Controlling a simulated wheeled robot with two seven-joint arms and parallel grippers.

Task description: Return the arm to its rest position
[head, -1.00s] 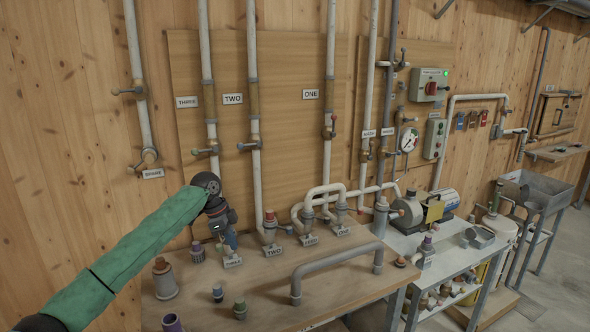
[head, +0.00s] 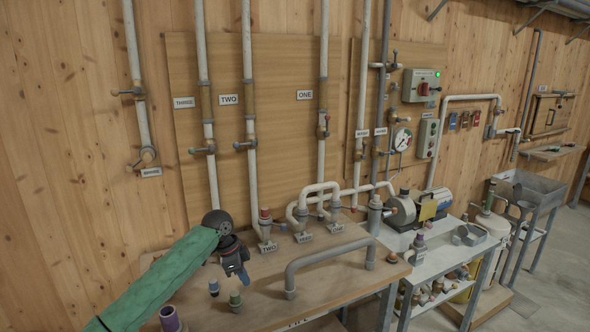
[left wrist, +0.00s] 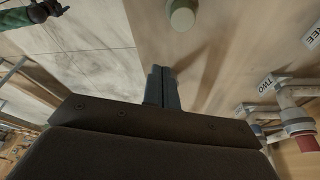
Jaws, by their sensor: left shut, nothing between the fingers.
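My left arm comes in from the lower left in a green sleeve. Its gripper (head: 243,277) is shut and empty, pointing down over the wooden bench (head: 330,238), left of the pipe stub labelled TWO (head: 266,228). In the left wrist view the two dark fingers (left wrist: 163,86) lie together with nothing between them. A pale round-topped fitting (left wrist: 182,14) is beyond the fingertips, apart from them. My right gripper does not show in the head view.
Small fittings (head: 235,300) and a purple-topped one (head: 169,319) stand close below the gripper. A grey bent pipe handle (head: 330,254) is to its right. The wooden wall (head: 60,150) with vertical pipes is behind. A side table (head: 455,256) holds a pump (head: 402,209).

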